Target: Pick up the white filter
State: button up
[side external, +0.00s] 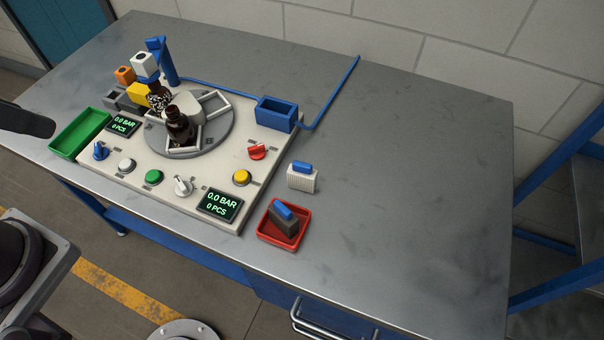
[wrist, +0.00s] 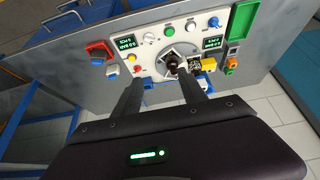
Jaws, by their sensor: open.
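The white filter (side external: 302,179) is a small ribbed white block with a blue top. It stands upright on the bare metal table, right of the white panel and just behind the red tray. In the wrist view a small white block (wrist: 112,71) beside the red tray appears to be the same filter, left of my fingers. My gripper (wrist: 160,77) is open with nothing between its fingers. It is high over the table and well apart from the filter.
A red tray (side external: 262,235) holds a dark block with a blue top (side external: 284,219). The white panel carries knobs, buttons, displays, a blue box (side external: 276,113) and a turntable (side external: 222,137) with amber bottles. A green tray (side external: 69,146) is at left. The table's right side is clear.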

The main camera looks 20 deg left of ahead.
jog(key=w+d+r+m+g, duration=0.1)
jog(key=w+d+r+m, duration=0.15)
jog(key=w, duration=0.35)
jog(key=m+g, duration=0.4)
jog(key=m, duration=0.9)
send_over(302, 171)
jog(key=a, duration=0.3)
notch_tip(302, 171, down, 22)
jog(key=shift+m+g, duration=0.3)
jog(key=shift+m, duration=0.45)
jog(key=d+f, duration=0.1)
jog(key=f, duration=0.2)
jog(key=d+f, duration=0.1)
jog(key=f, duration=0.1)
jog(key=shift+w+d, duration=0.35)
notch_tip(302, 171, down, 7)
jog(key=shift+f, duration=0.1)
grip_shut()
